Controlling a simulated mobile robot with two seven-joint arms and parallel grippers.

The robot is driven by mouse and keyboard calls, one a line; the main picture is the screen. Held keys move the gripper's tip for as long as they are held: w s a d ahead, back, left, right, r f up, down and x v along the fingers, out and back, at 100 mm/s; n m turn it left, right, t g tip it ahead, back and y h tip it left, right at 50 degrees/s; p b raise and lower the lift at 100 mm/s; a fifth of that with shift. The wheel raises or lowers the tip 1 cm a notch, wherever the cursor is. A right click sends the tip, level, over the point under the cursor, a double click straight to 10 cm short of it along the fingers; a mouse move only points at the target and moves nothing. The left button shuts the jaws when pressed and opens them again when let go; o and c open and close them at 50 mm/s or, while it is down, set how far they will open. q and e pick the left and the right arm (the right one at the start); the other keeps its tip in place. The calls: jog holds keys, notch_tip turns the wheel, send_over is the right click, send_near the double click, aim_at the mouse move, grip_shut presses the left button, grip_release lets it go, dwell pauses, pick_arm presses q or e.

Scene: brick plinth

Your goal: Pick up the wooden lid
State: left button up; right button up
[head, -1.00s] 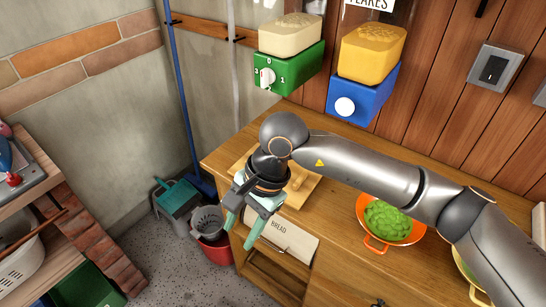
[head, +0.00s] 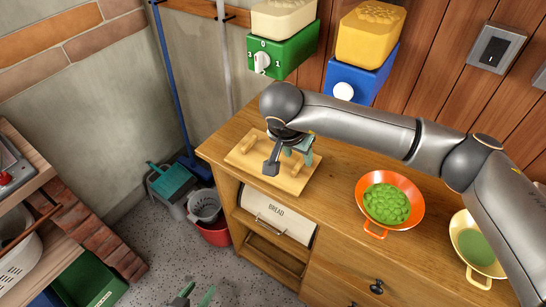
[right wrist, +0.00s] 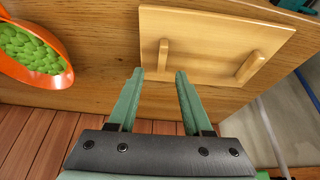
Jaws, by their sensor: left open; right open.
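The wooden lid (head: 290,180) is a flat pale board with two raised bar handles, lying on the left end of the wooden counter. It also shows in the right wrist view (right wrist: 208,35), with a handle (right wrist: 163,52) near my fingertips and another handle (right wrist: 250,66) to the right. My right gripper (head: 290,148) is over the lid, open and empty; its green fingers (right wrist: 159,74) point at the nearer handle. I cannot tell how high above the board they are. My left gripper (head: 195,296) is open and empty at the bottom edge, low in front of the counter.
An orange bowl of green food (head: 418,203) and a yellow bowl (head: 457,232) stand right of the lid. A bread drawer (head: 277,215) is below.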

aim_at(299, 164)
jog(key=x, duration=0.4)
jog(key=shift+a+f+p, duration=0.2)
jog(key=shift+f+p, duration=0.15)
grip_shut()
jog(key=shift+r, duration=0.1)
dwell(1.0)
